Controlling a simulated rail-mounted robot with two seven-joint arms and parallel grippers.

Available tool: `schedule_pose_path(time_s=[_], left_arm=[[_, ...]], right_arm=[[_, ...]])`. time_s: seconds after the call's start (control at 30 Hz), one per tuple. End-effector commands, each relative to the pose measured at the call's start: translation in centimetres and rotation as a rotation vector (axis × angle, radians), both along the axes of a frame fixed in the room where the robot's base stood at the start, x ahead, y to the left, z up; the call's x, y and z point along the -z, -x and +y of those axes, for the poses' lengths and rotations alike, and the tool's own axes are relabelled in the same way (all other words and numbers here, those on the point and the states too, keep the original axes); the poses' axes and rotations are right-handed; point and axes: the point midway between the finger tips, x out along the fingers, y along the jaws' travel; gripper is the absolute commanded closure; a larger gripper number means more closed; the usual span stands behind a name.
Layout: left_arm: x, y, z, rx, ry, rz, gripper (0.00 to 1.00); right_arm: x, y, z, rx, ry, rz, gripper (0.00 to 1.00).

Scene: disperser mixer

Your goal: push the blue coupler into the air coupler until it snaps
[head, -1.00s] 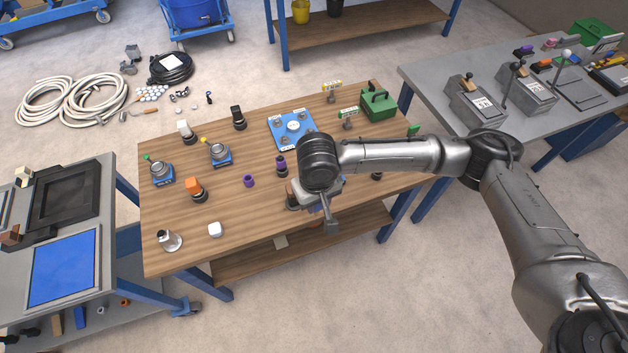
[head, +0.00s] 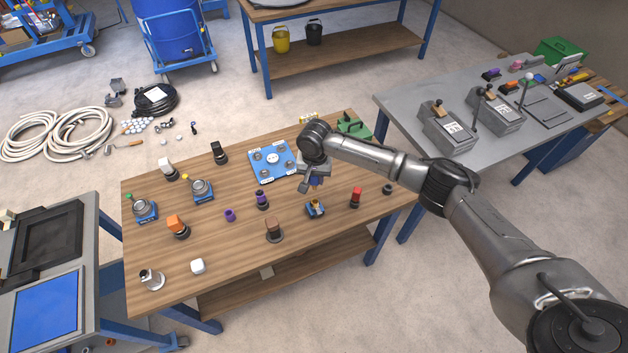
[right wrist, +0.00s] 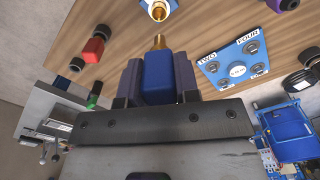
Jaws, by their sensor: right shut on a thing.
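My right gripper (right wrist: 158,80) is shut on the blue coupler (right wrist: 158,78), a blue block with a brass tip pointing away from the jaws. In the head view the gripper (head: 314,183) is above the wooden table, partly hidden by its own wrist, and only a bit of blue shows below it. The air coupler (head: 316,208) appears to be the small blue block with brass on the table, just in front of the gripper. Its round brass mouth (right wrist: 158,10) shows at the top edge of the right wrist view, apart from the brass tip and roughly in line with it. My left gripper is not in view.
A blue plate (head: 287,173) with round sockets lies behind and left of the gripper. A red-topped piece (head: 355,198) stands right of the air coupler, a brown block (head: 273,229) to its left. A green box (head: 352,125) stands at the back. The table's front right is clear.

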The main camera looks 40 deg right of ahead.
Motion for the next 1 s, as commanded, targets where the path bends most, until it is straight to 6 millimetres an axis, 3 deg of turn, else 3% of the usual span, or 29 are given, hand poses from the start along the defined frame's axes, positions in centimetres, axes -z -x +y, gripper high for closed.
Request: schedule_pose_path(time_s=[0.33,0.57,1.0], left_arm=[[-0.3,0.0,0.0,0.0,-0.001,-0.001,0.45],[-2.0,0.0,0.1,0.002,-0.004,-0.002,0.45],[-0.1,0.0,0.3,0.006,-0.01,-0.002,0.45]], right_arm=[[-0.1,0.0,0.0,0.001,0.001,0.001,0.96],[-0.5,0.1,0.0,0.001,0.001,0.003,0.96],[4.0,0.1,0.0,0.001,0.001,0.001,0.96]])
